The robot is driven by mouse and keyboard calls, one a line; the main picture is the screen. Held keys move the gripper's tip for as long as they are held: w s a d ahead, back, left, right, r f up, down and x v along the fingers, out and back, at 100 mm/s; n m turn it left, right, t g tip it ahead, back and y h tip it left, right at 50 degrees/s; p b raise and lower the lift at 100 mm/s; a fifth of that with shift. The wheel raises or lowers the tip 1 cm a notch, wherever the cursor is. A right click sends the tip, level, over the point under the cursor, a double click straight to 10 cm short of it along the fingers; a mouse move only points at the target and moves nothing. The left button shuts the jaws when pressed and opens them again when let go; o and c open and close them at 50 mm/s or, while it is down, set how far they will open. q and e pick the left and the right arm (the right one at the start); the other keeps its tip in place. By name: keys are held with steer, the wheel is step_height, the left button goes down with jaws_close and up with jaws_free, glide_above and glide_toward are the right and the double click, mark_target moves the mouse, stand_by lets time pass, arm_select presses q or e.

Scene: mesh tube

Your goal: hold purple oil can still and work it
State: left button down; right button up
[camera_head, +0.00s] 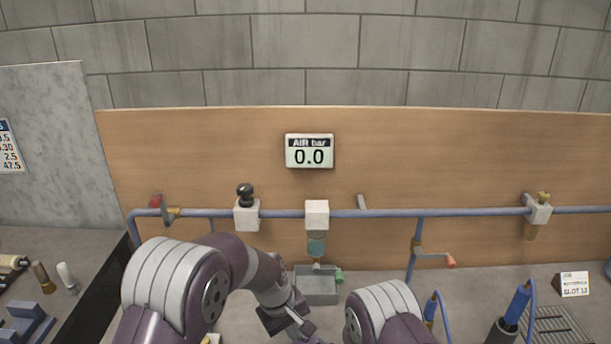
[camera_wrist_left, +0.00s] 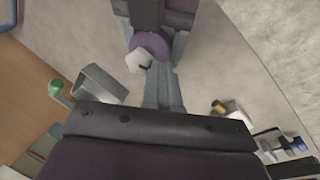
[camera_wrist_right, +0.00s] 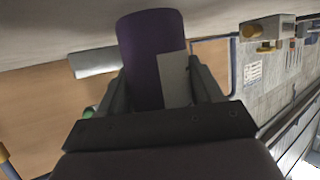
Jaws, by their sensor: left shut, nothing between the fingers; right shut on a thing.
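The purple oil can (camera_wrist_right: 146,52) stands between my right gripper's fingers (camera_wrist_right: 160,85) in the right wrist view, with a pale grey patch on its side. My right gripper is shut on it. In the left wrist view, the purple can (camera_wrist_left: 150,44) shows partly, with a whitish faceted part (camera_wrist_left: 139,61) beside it. My left gripper (camera_wrist_left: 162,88) is shut and empty, its fingers close by the can; I cannot tell whether they touch it. In the head view my left gripper (camera_head: 288,322) is low in the middle. The can is hidden there.
A grey open bin (camera_head: 316,287) with a green knob stands behind my left gripper. A blue pipe (camera_head: 470,211) with valves runs along the wooden back board, under an air gauge reading 0.0. Blue-handled tools (camera_head: 517,305) and a slot card (camera_head: 574,284) stand at right.

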arm_select(q)
steer(key=shift+s+d, duration=0.4)
steer(key=shift+s, duration=0.05)
stand_by(0.3)
steer(key=shift+s, duration=0.1)
steer(key=d+v, duration=0.1)
steer(key=v, duration=0.5)
steer(key=shift+a+r, duration=0.15)
